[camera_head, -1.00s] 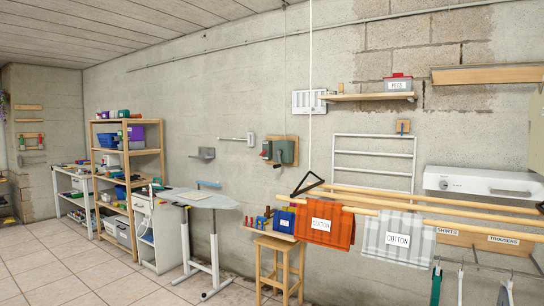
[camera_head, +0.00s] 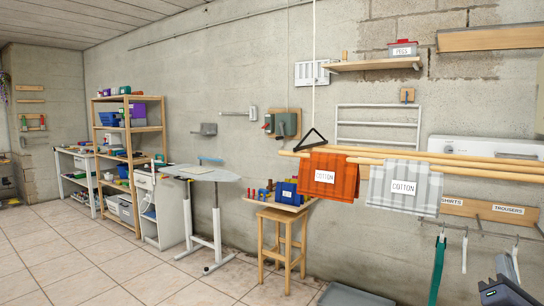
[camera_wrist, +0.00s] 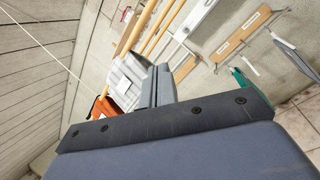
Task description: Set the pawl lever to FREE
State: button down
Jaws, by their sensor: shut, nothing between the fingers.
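A dark grey-green winch-like unit (camera_head: 285,124) sits on a wooden backboard (camera_head: 297,113) on the far wall, in the head view. It is small there, and I cannot make out a pawl lever or its setting. My gripper (camera_wrist: 155,86) shows in the wrist view with its two grey fingers together and nothing between them. It is well away from the wall unit, which I do not see in the wrist view. A dark part of my arm (camera_head: 506,292) shows at the lower right of the head view.
Wooden drying poles (camera_head: 470,168) hang across the right, bearing an orange cloth (camera_head: 318,188) and a grey striped cloth (camera_head: 378,190). A stool (camera_head: 282,240) and a pale ironing table (camera_head: 204,173) stand below the wall. Tiled floor (camera_head: 90,270) is clear at left.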

jog(key=s+d+r+n+t+h+b, duration=0.1)
jog(key=s+d+r+n+t+b, duration=0.1)
jog(key=n, duration=0.5)
jog(key=s+d+r+t, duration=0.1)
jog(key=s+d, duration=0.1)
jog(key=d, duration=0.1)
jog(key=shift+s+n+h, duration=0.3)
jog(key=shift+s, duration=0.05)
jog(key=shift+a+f, duration=0.1)
